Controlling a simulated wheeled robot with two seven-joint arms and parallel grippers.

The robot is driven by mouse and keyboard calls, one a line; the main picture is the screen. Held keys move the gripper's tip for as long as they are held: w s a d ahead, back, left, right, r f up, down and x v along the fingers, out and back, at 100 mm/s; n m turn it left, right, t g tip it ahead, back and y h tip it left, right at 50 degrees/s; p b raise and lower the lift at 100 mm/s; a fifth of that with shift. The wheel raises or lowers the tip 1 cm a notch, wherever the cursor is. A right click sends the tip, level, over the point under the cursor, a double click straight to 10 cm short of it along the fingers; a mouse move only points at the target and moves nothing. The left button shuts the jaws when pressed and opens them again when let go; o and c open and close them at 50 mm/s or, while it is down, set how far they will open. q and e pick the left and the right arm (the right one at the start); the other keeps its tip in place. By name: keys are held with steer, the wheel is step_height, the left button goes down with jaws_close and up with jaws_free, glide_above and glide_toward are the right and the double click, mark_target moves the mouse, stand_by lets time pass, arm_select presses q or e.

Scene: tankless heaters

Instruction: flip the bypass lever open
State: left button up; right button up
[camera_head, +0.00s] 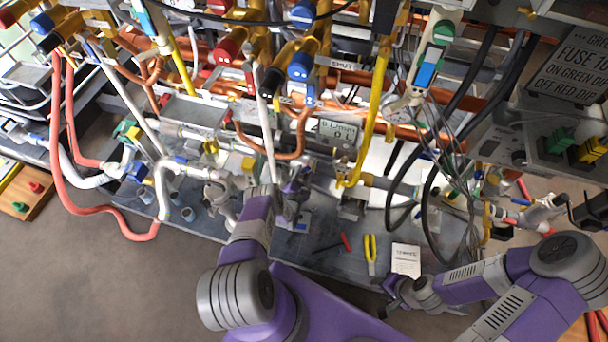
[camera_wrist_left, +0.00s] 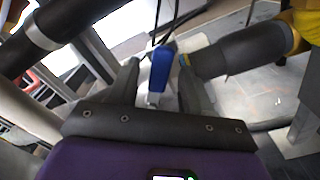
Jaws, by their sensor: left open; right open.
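A blue-handled lever (camera_wrist_left: 160,68) with a pale lower end shows in the left wrist view, on the pipework. I take it to be the bypass lever. My left gripper (camera_wrist_left: 160,88) is open, with one finger on each side of the lever; I cannot tell whether either touches it. In the head view my left gripper (camera_head: 299,180) reaches into the lower middle of the pipework, and the lever there is too small and crowded to make out. My right gripper (camera_head: 386,296) is open and empty, low near the bench's front edge by a white card.
A dark insulated pipe with a yellow band (camera_wrist_left: 240,50) lies right of the lever. A red-handled tool (camera_head: 346,242), yellow pliers (camera_head: 371,254) and the white card (camera_head: 406,260) lie on the grey bench. Black hoses (camera_head: 425,200) hang right of centre.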

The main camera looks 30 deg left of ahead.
arm_select(q)
steer(key=shift+w, duration=0.3)
jaws_close()
stand_by(0.4)
